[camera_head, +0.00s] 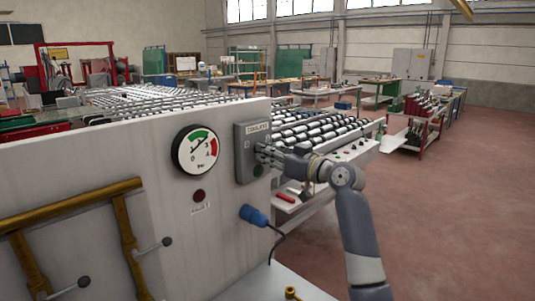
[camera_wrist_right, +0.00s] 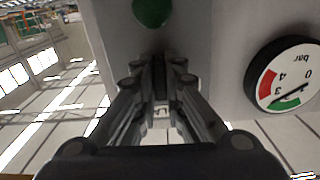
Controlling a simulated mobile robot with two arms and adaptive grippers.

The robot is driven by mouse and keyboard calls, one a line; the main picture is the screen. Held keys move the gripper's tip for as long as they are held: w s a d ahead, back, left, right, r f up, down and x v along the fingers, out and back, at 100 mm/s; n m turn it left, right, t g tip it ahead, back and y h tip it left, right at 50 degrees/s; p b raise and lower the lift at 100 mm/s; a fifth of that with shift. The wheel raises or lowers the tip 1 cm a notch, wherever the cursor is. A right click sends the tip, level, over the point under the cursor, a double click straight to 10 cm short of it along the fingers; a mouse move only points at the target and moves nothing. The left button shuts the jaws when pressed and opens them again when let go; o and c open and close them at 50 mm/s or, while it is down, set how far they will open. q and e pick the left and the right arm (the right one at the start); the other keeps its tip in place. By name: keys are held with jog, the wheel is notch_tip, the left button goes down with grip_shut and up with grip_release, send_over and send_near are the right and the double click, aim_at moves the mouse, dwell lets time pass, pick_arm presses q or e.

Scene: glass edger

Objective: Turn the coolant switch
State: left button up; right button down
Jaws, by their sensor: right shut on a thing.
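The grey coolant box (camera_head: 245,139), with a label reading COOLANT, is mounted on the light machine panel right of the gauge. My right gripper (camera_head: 264,153) reaches it from the right and is shut on the coolant switch at the box's front. The fingers hide most of the switch in the head view. In the right wrist view, which is upside down, the right gripper (camera_wrist_right: 160,72) has its fingertips close together at the box face. The switch's angle cannot be read. My left gripper is not in view.
A pressure gauge (camera_head: 196,149) sits left of the box. A dark red button (camera_head: 199,195) and a blue plug (camera_head: 254,215) with a cable are below. Brass pipes (camera_head: 75,205) with levers run at left. A roller conveyor (camera_head: 320,132) stands behind. Open floor lies right.

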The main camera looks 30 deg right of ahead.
jog(key=shift+m+p, duration=1.5)
jog(key=shift+m, duration=2.2)
jog(key=c, duration=1.7)
grip_release()
jog(key=v, duration=1.2)
jog(key=shift+d, duration=0.1)
